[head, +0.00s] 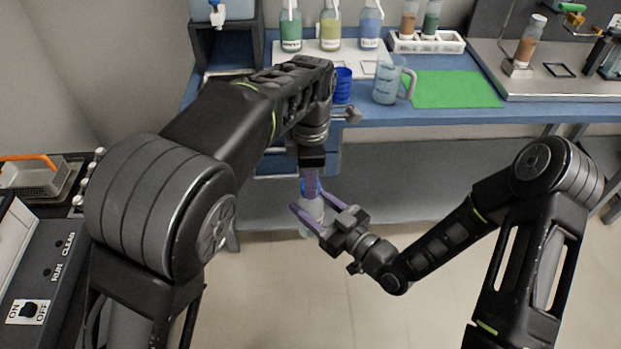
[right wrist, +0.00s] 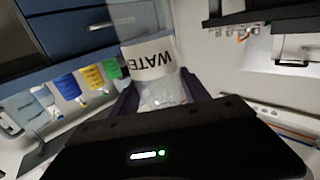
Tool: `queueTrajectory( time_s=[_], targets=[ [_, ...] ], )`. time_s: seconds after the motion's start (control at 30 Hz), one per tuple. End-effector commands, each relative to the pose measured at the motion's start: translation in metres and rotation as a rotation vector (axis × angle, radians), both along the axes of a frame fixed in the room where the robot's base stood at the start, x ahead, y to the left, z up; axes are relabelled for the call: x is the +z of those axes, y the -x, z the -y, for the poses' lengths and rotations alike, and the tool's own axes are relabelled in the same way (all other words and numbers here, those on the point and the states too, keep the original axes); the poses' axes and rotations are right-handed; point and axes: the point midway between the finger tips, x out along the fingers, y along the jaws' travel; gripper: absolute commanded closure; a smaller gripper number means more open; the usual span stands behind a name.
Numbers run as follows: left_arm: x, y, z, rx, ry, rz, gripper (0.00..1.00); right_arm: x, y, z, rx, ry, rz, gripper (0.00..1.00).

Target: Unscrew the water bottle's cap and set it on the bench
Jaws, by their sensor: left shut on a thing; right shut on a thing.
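The clear water bottle (head: 311,214) is held in the air in front of the bench, and my right gripper (head: 308,212) is shut around its body from the right. In the right wrist view the bottle's white WATER label (right wrist: 148,60) appears upside down beyond the purple fingers. My left gripper (head: 311,183) points down from above and is shut on the blue cap (head: 304,187) at the bottle's top. The fingers hide most of the cap; I cannot tell whether it is still threaded on. The blue bench (head: 430,115) lies behind both grippers.
On the bench stand a blue cup (head: 343,86), a clear beaker (head: 387,80), a green mat (head: 452,89) and several labelled bottles at the back. A rack of vials (head: 427,46) is behind the mat. A control panel (head: 45,270) is at left.

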Motion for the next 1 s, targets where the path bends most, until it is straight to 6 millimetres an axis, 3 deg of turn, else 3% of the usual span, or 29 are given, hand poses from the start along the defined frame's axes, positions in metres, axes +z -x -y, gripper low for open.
queueTrajectory(
  time_s=[1.0],
  targets=[
    [0.0082,0.0,0.0002,-0.001,0.0,0.0,1.0,0.0001,-0.0002,0.0002,-0.001,0.0,0.0,1.0]
  ],
)
